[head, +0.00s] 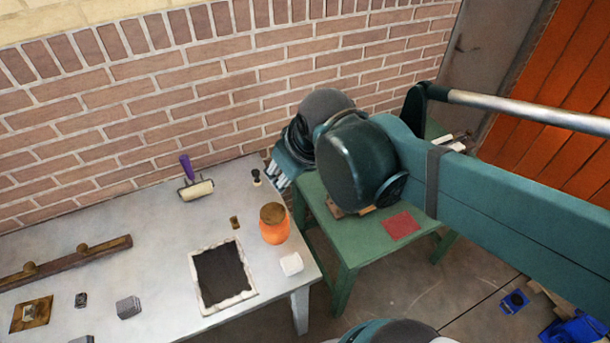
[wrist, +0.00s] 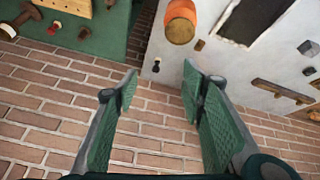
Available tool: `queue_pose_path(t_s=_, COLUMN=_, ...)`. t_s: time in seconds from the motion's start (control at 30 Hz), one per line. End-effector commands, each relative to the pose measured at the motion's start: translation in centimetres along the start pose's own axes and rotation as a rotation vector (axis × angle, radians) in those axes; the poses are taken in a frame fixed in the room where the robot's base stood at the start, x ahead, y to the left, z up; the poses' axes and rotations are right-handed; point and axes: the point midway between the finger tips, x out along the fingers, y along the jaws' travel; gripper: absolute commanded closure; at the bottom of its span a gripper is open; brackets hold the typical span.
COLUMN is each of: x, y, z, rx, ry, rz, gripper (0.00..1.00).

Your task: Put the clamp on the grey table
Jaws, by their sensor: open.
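I cannot clearly pick out the clamp. A dark metal piece (wrist: 28,14) lies at the far left of the green table (wrist: 92,50) in the wrist view, but its kind is unclear. The grey table (head: 140,215) fills the left of the head view and shows at the upper right of the wrist view (wrist: 222,72). My gripper (wrist: 160,78) is open, with only brick wall and a table edge between its fingers. In the head view it hangs near the wall by the gap between the tables, mostly hidden by my arm.
The grey table holds an orange jar (head: 274,232), a framed dark tray (head: 254,294), a white block (head: 291,264), a purple-handled roller (head: 196,187) and a wooden rail (head: 70,262). Its middle left is clear. A red square (head: 401,226) lies on the green table. Blue items (head: 580,330) are on the floor.

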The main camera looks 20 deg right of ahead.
Motion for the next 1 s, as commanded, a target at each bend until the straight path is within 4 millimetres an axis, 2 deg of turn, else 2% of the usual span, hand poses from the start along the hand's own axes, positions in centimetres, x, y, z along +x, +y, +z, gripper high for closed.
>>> queue_pose_path(t_s=0.2, x=-1.6, y=0.8, z=1.9, rx=0.144, ry=0.055, rz=0.025, gripper=0.59)
queue_pose_path(t_s=0.4, x=-2.5, y=1.2, z=3.0, rx=0.238, ry=0.094, rz=0.037, gripper=0.59)
queue_pose_path(t_s=1.0, x=-2.8, y=1.4, z=3.4, rx=0.278, ry=0.109, rz=0.042, gripper=0.59)
